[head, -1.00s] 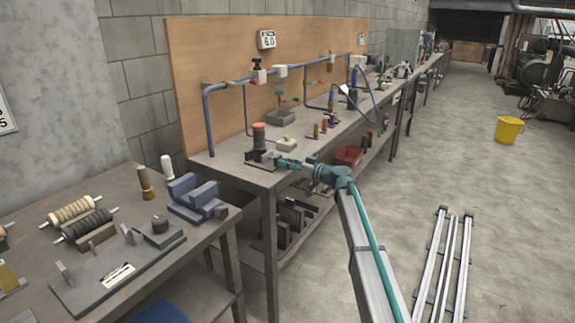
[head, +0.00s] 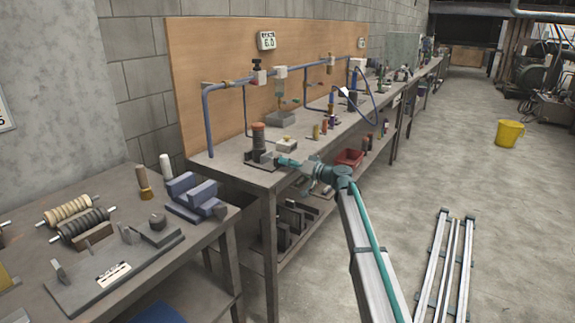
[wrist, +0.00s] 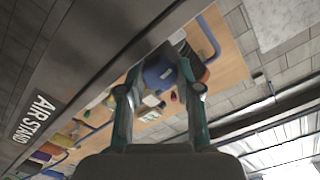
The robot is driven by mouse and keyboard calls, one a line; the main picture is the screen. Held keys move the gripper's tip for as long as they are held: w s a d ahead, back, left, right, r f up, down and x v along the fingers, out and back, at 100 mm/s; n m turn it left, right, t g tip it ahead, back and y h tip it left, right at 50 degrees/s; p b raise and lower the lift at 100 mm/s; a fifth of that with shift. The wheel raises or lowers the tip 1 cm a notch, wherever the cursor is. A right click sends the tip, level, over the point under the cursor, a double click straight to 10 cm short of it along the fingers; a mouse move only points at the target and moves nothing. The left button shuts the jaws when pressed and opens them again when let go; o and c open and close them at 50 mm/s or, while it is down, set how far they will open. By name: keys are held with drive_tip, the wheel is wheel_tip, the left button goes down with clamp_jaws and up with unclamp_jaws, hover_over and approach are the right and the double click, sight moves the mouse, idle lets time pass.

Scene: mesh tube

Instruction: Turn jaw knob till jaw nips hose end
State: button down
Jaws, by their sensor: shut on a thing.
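My gripper (head: 284,161) is at the near end of the long workbench, beside a small dark jaw fixture (head: 259,164). In the wrist view my gripper (wrist: 158,80) has its two teal fingers on either side of a blue rounded part (wrist: 159,74), which looks like the jaw knob. It is shut on that part; the exact contact is partly hidden by the fingers. A reddish-brown ribbed cylinder (head: 258,136) stands upright behind the fixture. The hose end and the gap at the jaw are too small to make out.
The long bench (head: 235,170) carries a blue pipe frame (head: 206,115), a grey block (head: 281,119) and several small fittings. A red bin (head: 349,157) sits below. A nearer bench (head: 190,240) holds a blue vise (head: 190,193) and rollers. The floor at right is mostly open.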

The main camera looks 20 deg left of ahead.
idle(0.3)
drive_tip(key=c, duration=0.8)
unclamp_jaws()
